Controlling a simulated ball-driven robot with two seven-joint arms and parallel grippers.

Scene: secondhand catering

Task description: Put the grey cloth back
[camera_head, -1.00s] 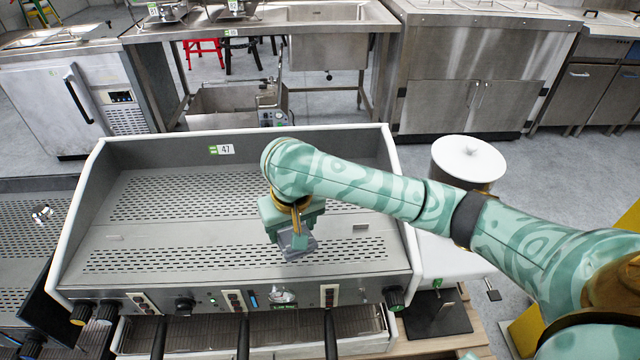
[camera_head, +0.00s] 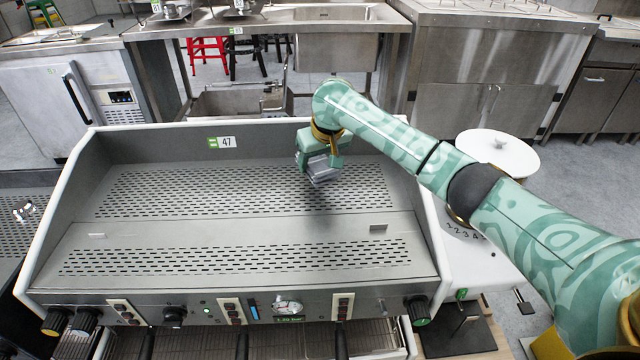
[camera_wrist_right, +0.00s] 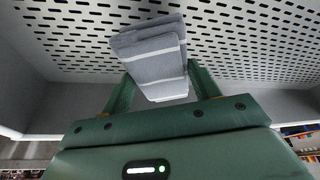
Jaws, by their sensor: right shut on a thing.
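The grey cloth (camera_head: 320,169) is a folded bundle with a pale stripe. My right gripper (camera_head: 318,160) is shut on it above the back perforated part of the coffee machine's top tray (camera_head: 240,233). In the right wrist view the cloth (camera_wrist_right: 155,58) sits between the two green fingers of the right gripper (camera_wrist_right: 160,88), with the perforated metal beyond it. I cannot tell whether the cloth touches the metal. My left gripper is not in view.
The tray has raised walls at its back and sides, with a label 47 (camera_head: 227,142) on the back wall. Knobs line the front panel (camera_head: 240,310). A white-lidded round container (camera_head: 510,160) stands at the right. The rest of the tray top is clear.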

